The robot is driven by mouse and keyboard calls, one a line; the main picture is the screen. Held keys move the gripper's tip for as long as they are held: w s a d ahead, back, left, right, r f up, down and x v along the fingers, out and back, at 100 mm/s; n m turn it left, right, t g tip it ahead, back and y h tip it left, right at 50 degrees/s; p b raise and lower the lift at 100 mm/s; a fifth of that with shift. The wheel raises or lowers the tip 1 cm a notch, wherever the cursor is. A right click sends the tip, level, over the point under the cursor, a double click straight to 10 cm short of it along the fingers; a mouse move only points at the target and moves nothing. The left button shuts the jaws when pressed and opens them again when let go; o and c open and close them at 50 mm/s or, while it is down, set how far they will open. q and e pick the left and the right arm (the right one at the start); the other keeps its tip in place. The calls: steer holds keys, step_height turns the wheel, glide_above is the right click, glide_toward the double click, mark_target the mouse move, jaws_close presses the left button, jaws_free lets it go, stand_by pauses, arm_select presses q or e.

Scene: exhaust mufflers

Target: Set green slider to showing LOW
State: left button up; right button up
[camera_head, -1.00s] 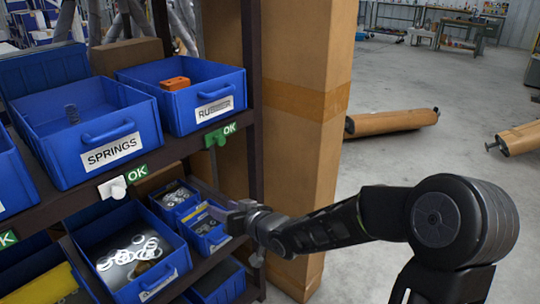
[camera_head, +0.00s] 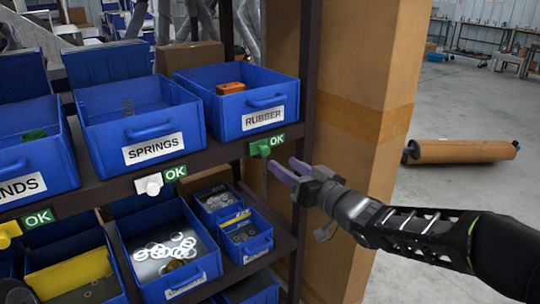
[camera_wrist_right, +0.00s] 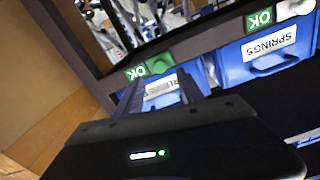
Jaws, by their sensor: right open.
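The green slider (camera_head: 260,148) sits on the dark shelf edge below the blue RUBBER bin (camera_head: 240,100). A green label reading OK (camera_head: 277,141) shows to its right. My right gripper (camera_head: 283,172) is open and empty, its two fingers pointing at the shelf edge just below and right of the slider, with no clear contact. In the right wrist view, which is upside down, the green slider (camera_wrist_right: 159,64) and its OK label (camera_wrist_right: 135,72) lie beyond the open fingers (camera_wrist_right: 158,92). My left gripper is not clearly in view.
A white slider (camera_head: 149,184) with an OK label is under the SPRINGS bin (camera_head: 140,120); a yellow slider (camera_head: 10,230) is farther left. Lower bins hold rings (camera_head: 165,248) and small parts. A tall cardboard column (camera_head: 365,120) stands right of the rack.

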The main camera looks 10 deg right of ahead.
mark_target(267, 153)
steer(key=x, duration=0.7)
steer(key=shift+w, duration=0.15)
steer(key=shift+c, duration=0.6)
jaws_close()
stand_by(0.6)
